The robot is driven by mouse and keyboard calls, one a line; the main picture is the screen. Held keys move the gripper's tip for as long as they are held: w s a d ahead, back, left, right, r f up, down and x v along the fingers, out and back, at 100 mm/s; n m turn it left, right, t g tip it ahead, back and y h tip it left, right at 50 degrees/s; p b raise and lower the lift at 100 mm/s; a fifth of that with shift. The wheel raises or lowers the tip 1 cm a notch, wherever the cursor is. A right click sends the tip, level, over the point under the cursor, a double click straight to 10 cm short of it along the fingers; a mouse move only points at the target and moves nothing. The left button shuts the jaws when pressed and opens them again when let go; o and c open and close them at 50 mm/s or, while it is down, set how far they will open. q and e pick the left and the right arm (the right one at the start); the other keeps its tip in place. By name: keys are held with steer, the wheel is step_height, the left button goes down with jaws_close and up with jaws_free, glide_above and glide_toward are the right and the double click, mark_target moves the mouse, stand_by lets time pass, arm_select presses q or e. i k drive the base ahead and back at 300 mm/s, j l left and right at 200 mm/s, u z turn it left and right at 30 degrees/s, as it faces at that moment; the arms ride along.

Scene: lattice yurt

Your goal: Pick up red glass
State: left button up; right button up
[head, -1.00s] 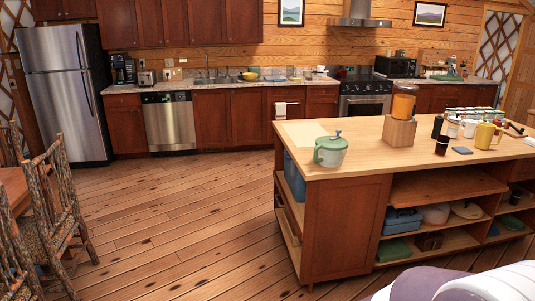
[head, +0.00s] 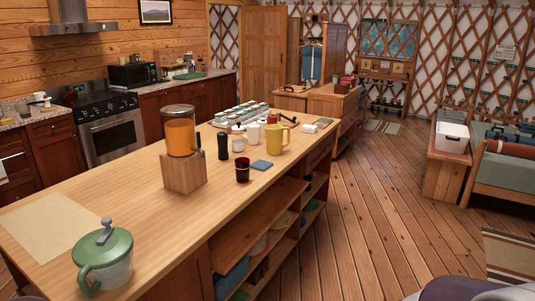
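A small dark red glass (head: 243,170) stands upright on the wooden island top (head: 140,185), near its right-hand edge in the head view. Neither of my grippers shows in the head view.
Close to the glass stand a black cylinder (head: 223,146), a white mug (head: 252,134), a yellow pitcher (head: 272,139) and the dispenser (head: 181,132). A green-lidded pot (head: 103,262) stands at the near left. Wooden floor (head: 370,200) to the island's right is clear.

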mark_target(242, 165)
steer(key=i+l+z, duration=0.2)
steer(key=i+z, duration=0.15)
steer(key=i, duration=0.15)
steer(key=i+z, duration=0.35)
steer(key=i, duration=0.2)
steer(key=i+z, duration=0.35)
steer(key=i, duration=0.15)
